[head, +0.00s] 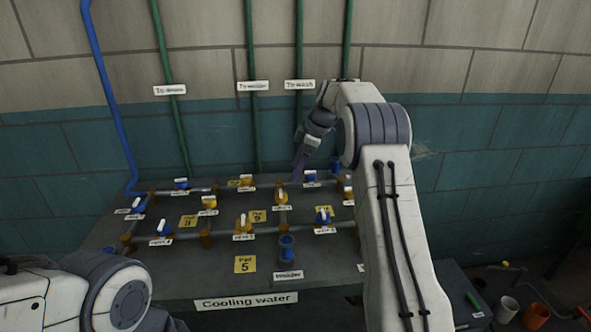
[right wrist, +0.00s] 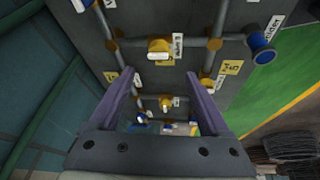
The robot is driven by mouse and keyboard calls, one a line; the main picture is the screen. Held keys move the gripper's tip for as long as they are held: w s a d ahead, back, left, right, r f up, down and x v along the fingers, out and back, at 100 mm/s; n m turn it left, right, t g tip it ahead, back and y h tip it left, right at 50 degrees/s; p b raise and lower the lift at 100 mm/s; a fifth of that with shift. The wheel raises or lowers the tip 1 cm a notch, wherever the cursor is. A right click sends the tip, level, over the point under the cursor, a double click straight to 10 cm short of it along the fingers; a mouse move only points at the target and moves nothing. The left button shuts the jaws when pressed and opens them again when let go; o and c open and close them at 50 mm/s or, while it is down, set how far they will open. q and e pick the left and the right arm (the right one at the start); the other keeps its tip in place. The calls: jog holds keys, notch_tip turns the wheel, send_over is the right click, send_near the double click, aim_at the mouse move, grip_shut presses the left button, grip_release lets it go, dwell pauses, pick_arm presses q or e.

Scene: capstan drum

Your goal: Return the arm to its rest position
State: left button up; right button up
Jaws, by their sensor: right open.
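My right arm (head: 385,210) rises from the lower right of the head view, bends at its elbow and reaches over the bench. Its gripper (head: 298,168) points down above the back pipes. In the right wrist view the two purple fingers (right wrist: 160,88) stand wide apart with nothing between them touching both. A yellow valve with a white handle (right wrist: 160,48) shows beyond the fingertips. Part of my left arm (head: 118,292) shows at the lower left; its gripper is outside the frame.
The grey bench (head: 205,290) labelled "Cooling water" carries pipes with several blue and yellow valves. A blue-topped cylinder (head: 287,250) stands near its front. Green pipes (head: 255,130) climb the wall behind. Several cups, including an orange one (head: 536,316), sit at the lower right.

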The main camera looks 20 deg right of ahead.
jog(key=s+a+r+m+g+h+p, duration=0.1)
jog(key=s+a+r+m, duration=0.1)
jog(key=s+a, duration=0.85)
jog(key=s+a+r+m+g, duration=0.1)
jog(key=s+a+r, duration=0.1)
jog(key=s+a, duration=0.85)
jog(key=s+a+f+m+h, duration=0.1)
jog(key=s+f, duration=0.1)
jog(key=s, duration=0.9)
jog(key=s+a+f+m+p, duration=0.1)
jog(key=s+a+f, duration=0.1)
jog(key=s, duration=0.9)
jog(key=shift+a+f+m+g+h, duration=0.15)
jog(key=shift+f+m+g+h, duration=0.25)
jog(key=shift+f, duration=0.05)
